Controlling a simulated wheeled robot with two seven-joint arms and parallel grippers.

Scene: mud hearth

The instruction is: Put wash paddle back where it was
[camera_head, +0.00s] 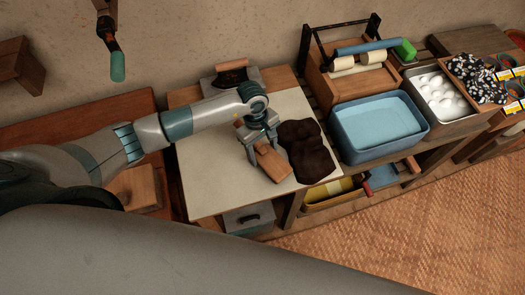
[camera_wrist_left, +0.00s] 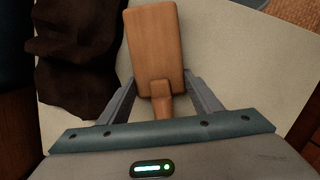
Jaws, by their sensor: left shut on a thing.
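The wash paddle (camera_head: 271,161) is a flat wooden paddle with a short handle. My left gripper (camera_head: 262,146) is shut on its handle, over the pale-topped table (camera_head: 210,162). In the left wrist view the paddle (camera_wrist_left: 154,45) points away from the gripper (camera_wrist_left: 163,100), its handle between the two fingers. I cannot tell whether the paddle touches the tabletop. A dark brown crumpled cloth (camera_head: 304,150) lies right beside the paddle; it also shows in the wrist view (camera_wrist_left: 75,60). My right gripper is not in view.
A flat iron (camera_head: 233,73) stands at the table's back edge. To the right are a blue basin (camera_head: 378,150) of water, a wooden rack with rolls (camera_head: 325,90), a metal tray (camera_head: 438,122) of white round things and patterned cloth (camera_head: 475,78). The table's left part is clear.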

